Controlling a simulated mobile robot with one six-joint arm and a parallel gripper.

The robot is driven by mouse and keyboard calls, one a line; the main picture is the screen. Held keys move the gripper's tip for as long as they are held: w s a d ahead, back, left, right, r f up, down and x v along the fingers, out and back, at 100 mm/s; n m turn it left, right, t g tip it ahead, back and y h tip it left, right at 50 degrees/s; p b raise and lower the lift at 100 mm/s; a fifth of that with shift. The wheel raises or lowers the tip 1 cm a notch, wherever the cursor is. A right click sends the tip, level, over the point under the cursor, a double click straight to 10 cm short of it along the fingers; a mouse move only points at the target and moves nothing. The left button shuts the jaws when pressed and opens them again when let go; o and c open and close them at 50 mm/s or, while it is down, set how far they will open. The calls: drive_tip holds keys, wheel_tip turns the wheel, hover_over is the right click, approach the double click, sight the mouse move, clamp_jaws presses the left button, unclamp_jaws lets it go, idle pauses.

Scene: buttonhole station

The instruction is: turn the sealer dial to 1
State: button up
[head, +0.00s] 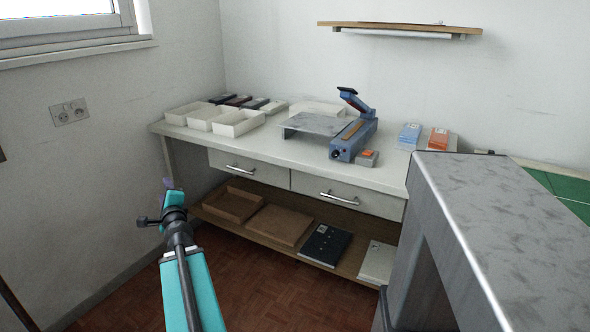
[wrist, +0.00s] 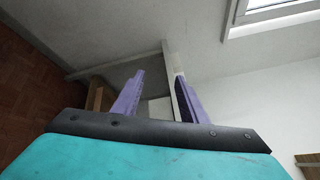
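The blue impulse sealer (head: 345,145) stands on the worktop, its hinged arm raised at the back. A small dark round spot on its front end (head: 336,155) looks like the dial; its setting is too small to read. My gripper (head: 168,184) is off the left front of the worktop, well apart from the sealer. In the wrist view my gripper (wrist: 157,98) has its two purple fingers spread with nothing between them. The sealer does not show in the wrist view.
A grey plate (head: 315,124) lies left of the sealer, and a small grey box with an orange top (head: 368,157) sits at its right. White trays (head: 238,123) fill the worktop's left. A large grey metal body (head: 500,190) blocks the right foreground. A shelf (head: 400,27) hangs above.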

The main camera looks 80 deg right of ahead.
drive_tip(key=s+d+r+m+g+h+b, duration=0.2)
drive_tip(key=s+d+m+g, duration=0.15)
drive_tip(key=s, duration=0.45)
drive_tip(key=s+d+r+m+g+h+b, duration=0.1)
drive_tip(key=s+d+m+g+b, duration=0.2)
drive_tip(key=s, duration=0.5)
drive_tip(key=s+d+r+m+g+h+b, duration=0.25)
drive_tip(key=s+m, duration=0.25)
drive_tip(key=s, duration=0.3)
drive_tip(key=s+m+g+y+b, duration=0.1)
drive_tip(key=s+m+g+b, duration=0.2)
drive_tip(key=s, duration=0.9)
drive_tip(key=s+a+m+g+y+b, duration=0.1)
drive_tip(key=s+m+g+b, duration=0.2)
drive_tip(key=s+m, duration=0.6)
drive_tip(key=s+g, duration=0.1)
drive_tip(key=s, duration=0.2)
drive_tip(key=shift+s+g+y, duration=0.25)
drive_tip(key=shift+g+y, duration=0.05)
drive_tip(key=shift+y, duration=0.05)
drive_tip(key=shift+w+d+r+p, duration=0.1)
drive_tip(key=shift+d+r+p, duration=0.15)
drive_tip(key=shift+p, duration=0.2)
